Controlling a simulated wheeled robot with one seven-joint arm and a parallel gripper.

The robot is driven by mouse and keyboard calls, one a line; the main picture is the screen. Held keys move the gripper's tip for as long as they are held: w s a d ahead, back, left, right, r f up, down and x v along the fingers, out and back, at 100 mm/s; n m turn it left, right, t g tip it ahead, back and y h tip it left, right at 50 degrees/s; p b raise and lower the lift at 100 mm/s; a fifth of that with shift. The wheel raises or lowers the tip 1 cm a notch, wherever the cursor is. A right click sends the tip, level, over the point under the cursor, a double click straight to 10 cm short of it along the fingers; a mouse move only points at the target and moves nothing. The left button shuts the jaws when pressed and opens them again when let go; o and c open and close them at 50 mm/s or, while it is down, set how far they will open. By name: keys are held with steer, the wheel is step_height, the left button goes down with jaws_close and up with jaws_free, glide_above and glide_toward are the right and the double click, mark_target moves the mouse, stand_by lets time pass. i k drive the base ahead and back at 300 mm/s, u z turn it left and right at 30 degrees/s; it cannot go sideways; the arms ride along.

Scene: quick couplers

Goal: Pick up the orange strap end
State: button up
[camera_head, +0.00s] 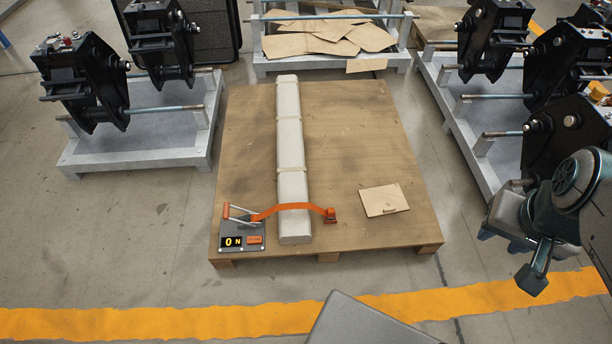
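The orange strap (285,208) runs from a grey plate with a red-handled lever (242,215) over a long pale beam (291,150). Its orange strap end (330,215) lies on the wooden pallet board (365,140), just right of the beam's near end. The plate's display reads "0 N", with an orange button beside it. My gripper (508,238) hangs at the right edge of the view, off the pallet and well right of the strap end. Part of it is hidden by my arm, and I cannot tell its opening. Nothing visible is held in it.
A small flat wooden piece (384,200) lies right of the strap end. Grey racks with black couplers stand left (140,150) and right (455,125); another rack (330,62) holds cardboard sheets behind. A yellow floor line (200,321) crosses in front. The pallet's right part is mostly clear.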

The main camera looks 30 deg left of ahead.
mark_target(330, 212)
steer(key=u, duration=1.05)
steer(key=i, duration=1)
steer(key=u, duration=0.05)
